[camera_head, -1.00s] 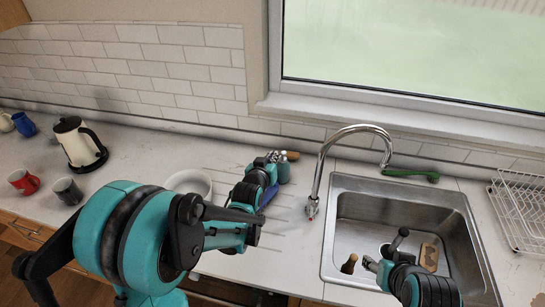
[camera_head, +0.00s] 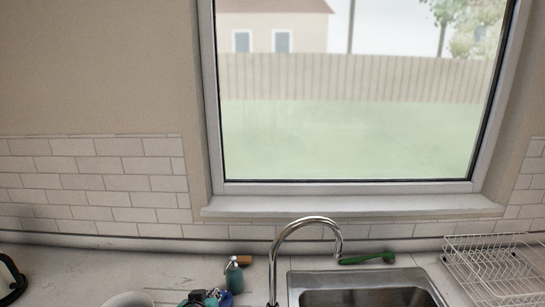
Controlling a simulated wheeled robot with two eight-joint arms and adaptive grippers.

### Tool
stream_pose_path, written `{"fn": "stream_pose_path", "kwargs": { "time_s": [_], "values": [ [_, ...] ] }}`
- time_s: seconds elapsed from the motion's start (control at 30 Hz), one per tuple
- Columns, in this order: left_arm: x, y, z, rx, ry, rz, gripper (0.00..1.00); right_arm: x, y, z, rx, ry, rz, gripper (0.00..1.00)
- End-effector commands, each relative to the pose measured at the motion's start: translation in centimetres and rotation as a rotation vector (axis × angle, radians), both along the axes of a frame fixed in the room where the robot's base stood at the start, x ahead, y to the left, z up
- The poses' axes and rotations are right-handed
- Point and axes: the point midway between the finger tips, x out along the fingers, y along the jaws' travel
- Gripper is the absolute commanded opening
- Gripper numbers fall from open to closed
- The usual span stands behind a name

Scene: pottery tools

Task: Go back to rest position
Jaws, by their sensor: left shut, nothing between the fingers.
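My left gripper (camera_head: 207,298) shows only in part at the bottom edge of the head view, left of the tap. It is shut and holds nothing that I can see. It is near a teal pump bottle (camera_head: 234,277) that stands on the counter just beyond it. My right gripper and most of both arms are out of view below the picture.
The chrome tap (camera_head: 290,240) arches beside the steel sink (camera_head: 367,279). A green brush (camera_head: 367,258) lies behind the sink. A white wire dish rack (camera_head: 495,265) stands at right. A white bowl (camera_head: 128,301) and part of a kettle (camera_head: 10,280) show at left.

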Motion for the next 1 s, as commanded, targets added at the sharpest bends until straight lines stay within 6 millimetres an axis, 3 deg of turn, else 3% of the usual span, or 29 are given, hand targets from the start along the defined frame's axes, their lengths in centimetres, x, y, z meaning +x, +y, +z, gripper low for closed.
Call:
{"fn": "stream_pose_path", "kwargs": {
  "time_s": [0.03,0.2,0.3,0.43,0.6,1.0],
  "values": [
    [-2.2,0.1,-1.2,0.010,0.039,-0.003,0.00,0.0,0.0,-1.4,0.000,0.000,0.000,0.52],
    [-9.7,0.6,-4.0,0.043,0.186,-0.019,0.00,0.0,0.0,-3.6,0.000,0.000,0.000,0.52],
    [-13.7,0.8,-5.8,0.061,0.262,-0.029,0.00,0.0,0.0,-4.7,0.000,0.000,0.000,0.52],
    [-17.6,1.0,-7.6,0.074,0.334,-0.037,0.00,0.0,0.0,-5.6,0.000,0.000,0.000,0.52],
    [-19.7,1.1,-8.6,0.083,0.375,-0.043,0.00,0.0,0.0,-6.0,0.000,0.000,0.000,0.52],
    [-19.9,1.1,-8.5,0.082,0.378,-0.043,0.00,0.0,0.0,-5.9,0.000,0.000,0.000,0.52]
  ]
}}
